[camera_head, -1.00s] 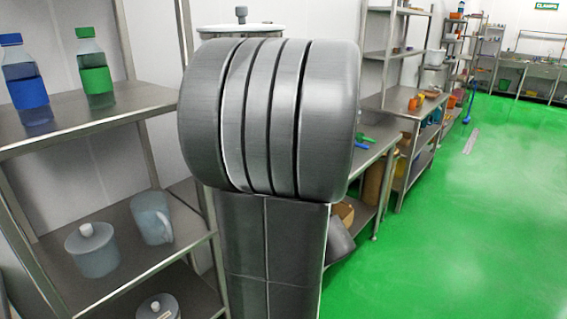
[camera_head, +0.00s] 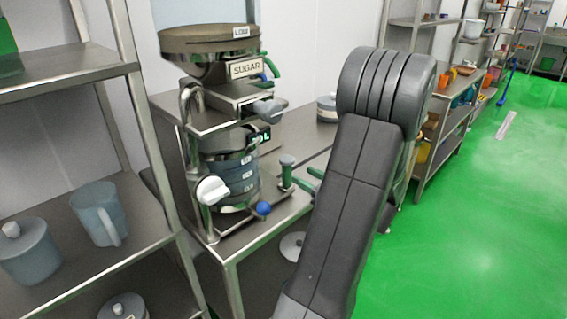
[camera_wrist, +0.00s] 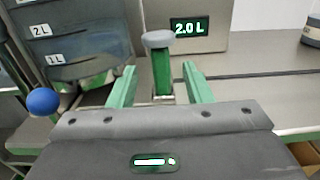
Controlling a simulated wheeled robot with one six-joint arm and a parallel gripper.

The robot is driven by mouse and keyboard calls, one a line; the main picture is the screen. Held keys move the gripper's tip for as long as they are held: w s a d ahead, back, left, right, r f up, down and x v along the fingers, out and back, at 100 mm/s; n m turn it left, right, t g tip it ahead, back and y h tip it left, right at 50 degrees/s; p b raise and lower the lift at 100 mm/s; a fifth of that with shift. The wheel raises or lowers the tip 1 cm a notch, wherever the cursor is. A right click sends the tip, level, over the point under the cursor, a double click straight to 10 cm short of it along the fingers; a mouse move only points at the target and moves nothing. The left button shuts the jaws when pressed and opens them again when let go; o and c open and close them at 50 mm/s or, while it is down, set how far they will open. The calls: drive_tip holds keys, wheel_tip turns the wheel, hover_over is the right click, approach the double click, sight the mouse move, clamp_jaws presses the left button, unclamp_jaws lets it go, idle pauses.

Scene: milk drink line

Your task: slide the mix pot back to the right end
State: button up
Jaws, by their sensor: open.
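A clear pot with litre marks (camera_head: 230,178), which looks like the mix pot, stands under the sugar hopper at the left end of the bench. Its lower side fills the left of the wrist view (camera_wrist: 85,62). A green upright post with a grey cap (camera_head: 287,172) stands just right of it, apparently its handle; the link is not clear. My gripper (camera_wrist: 160,82) is open, its green fingers on either side of this post (camera_wrist: 161,70) with gaps showing. In the head view my arm partly hides the fingers.
The sugar hopper (camera_head: 210,42) and white knob (camera_head: 212,190) are above and beside the pot. A blue ball knob (camera_head: 263,208) is low in front. A display (camera_wrist: 189,27) reads 2.0 L. A rail runs right along the bench; a lidded pot (camera_head: 327,108) stands behind.

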sight(282, 163)
drive_tip(key=x, duration=1)
drive_tip(key=shift+p, duration=0.3)
clamp_jaws()
